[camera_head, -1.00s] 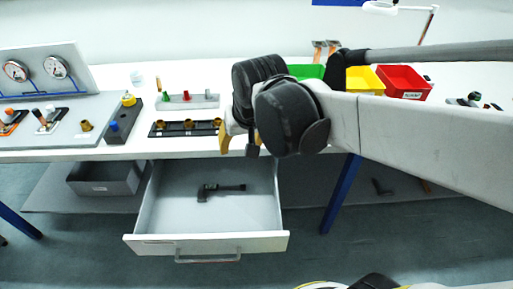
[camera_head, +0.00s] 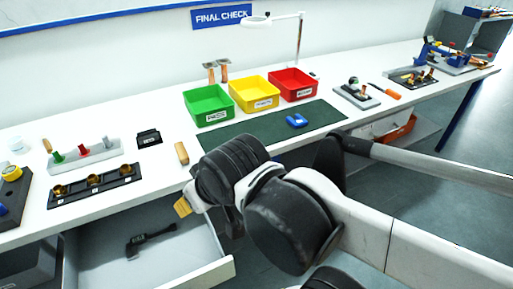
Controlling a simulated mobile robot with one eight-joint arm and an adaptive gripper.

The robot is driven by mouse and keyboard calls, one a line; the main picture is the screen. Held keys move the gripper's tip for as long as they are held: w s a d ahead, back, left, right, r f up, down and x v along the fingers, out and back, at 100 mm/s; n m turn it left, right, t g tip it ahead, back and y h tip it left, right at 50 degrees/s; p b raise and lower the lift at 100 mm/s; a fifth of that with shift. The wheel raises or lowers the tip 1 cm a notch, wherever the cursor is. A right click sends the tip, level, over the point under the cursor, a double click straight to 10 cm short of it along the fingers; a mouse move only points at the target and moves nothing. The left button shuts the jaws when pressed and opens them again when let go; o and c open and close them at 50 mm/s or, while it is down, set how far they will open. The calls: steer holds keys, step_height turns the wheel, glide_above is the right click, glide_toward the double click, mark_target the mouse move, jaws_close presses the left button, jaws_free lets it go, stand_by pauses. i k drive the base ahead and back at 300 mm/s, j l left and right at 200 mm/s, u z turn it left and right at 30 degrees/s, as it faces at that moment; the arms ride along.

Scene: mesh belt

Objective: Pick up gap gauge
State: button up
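A small blue U-shaped piece (camera_head: 297,120), which looks like the gap gauge, lies on the dark green mat (camera_head: 240,137) in front of the bins. My gripper (camera_head: 207,213) hangs at the table's front edge beside the drawer, left of and nearer than the blue piece, and apart from it. One yellowish fingertip shows. The rest of the gripper is largely hidden behind my dark wrist, so its opening is unclear. I see nothing held.
Green (camera_head: 208,119), yellow (camera_head: 258,108) and red (camera_head: 293,98) bins stand behind the mat. A magnifier lamp (camera_head: 300,40) rises behind them. An open drawer (camera_head: 212,275) holds a black caliper-like tool (camera_head: 150,238). A black rack (camera_head: 95,198) with brass parts is left.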

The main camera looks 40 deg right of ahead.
mark_target(300, 121)
steer(key=l+z, duration=0.1)
steer(key=z, duration=1.45)
